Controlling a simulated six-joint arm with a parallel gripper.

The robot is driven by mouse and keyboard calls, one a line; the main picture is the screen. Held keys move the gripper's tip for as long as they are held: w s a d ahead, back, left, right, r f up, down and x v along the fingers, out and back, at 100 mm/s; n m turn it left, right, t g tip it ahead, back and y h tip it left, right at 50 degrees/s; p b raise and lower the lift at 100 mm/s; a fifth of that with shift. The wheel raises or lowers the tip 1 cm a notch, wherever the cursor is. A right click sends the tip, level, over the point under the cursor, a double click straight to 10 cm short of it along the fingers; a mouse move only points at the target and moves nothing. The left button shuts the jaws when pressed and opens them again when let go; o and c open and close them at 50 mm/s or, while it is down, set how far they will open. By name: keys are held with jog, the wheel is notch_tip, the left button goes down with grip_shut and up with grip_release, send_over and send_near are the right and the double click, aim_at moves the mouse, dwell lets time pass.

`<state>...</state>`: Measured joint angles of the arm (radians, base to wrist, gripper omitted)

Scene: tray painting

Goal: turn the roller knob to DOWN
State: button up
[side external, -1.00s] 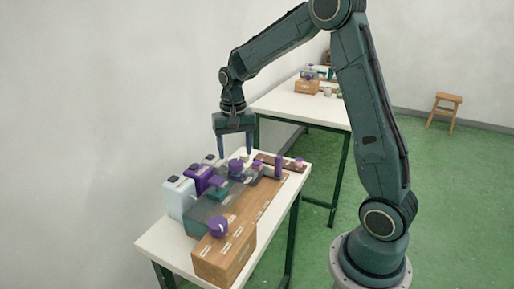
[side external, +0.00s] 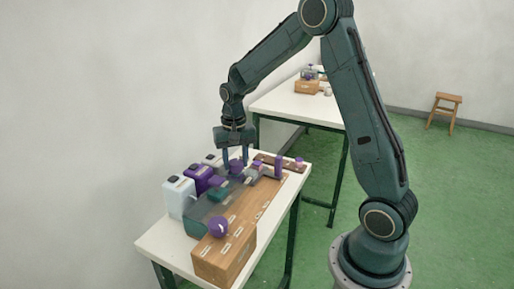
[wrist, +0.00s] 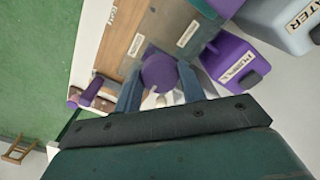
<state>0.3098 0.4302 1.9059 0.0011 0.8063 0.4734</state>
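A round purple knob (wrist: 159,73) sits between the two fingers of my gripper (wrist: 161,80) in the wrist view. The fingers come down on either side of it and appear to touch its sides. In the side view the same knob (side external: 236,166) is at the far end of the grey-green machine (side external: 199,208), under my gripper (side external: 236,160). The fingers hide part of the knob. White labels lie near it on the panel, too small to read, so I cannot tell its setting.
White and purple jugs (side external: 178,196) line the left side. A second table (side external: 290,107) is behind.

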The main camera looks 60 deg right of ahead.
jog(key=shift+m, duration=0.4)
jog(key=m, duration=0.8)
jog(key=shift+m, duration=0.4)
jog(key=m, duration=0.4)
jog(key=shift+m, duration=2.2)
jog(key=o, duration=1)
jog(key=shift+r, duration=0.15)
